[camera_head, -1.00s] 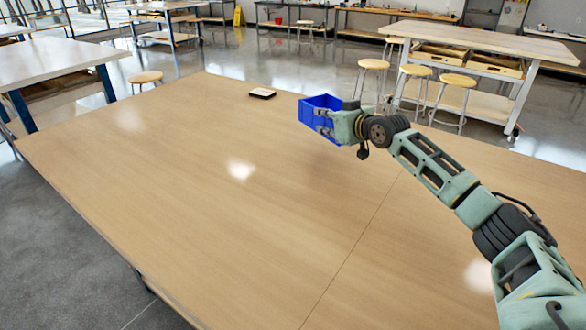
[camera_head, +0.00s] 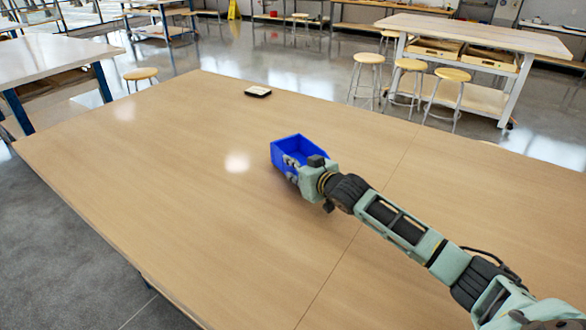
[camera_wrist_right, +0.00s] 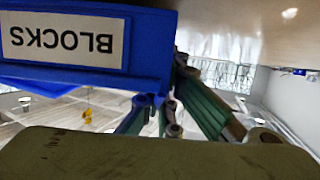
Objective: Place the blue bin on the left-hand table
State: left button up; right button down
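The blue bin (camera_head: 305,147) is in my right gripper (camera_head: 293,166), over the wooden tabletop left of a thin seam. In the right wrist view, the blue bin (camera_wrist_right: 150,45) is close up and its white BLOCKS label reads upside down. My right gripper's fingers (camera_wrist_right: 160,108) are at the bin's wall and look shut on it. The wooden tabletop (camera_head: 150,170) left of the seam is large and mostly bare. The bin is low and close to this surface; I cannot tell whether it touches. My left gripper is not in view.
A small dark-and-white item (camera_head: 258,91) lies near the tabletop's far edge. Another wooden top (camera_head: 480,210) continues right of the seam, under my right arm. A white-topped table (camera_head: 50,60) stands beyond at left, and stools (camera_head: 447,85) with a bench beyond at right.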

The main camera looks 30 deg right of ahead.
jog(key=shift+f, duration=0.45)
jog(key=c, duration=2)
grip_release()
jog(key=b+v, duration=0.1)
jog(key=v, duration=0.9)
jog(key=shift+s+d+b, duration=0.1)
jog(key=shift+s+b, duration=0.2)
jog(key=shift+s+r, duration=0.3)
jog(key=shift+s, duration=0.35)
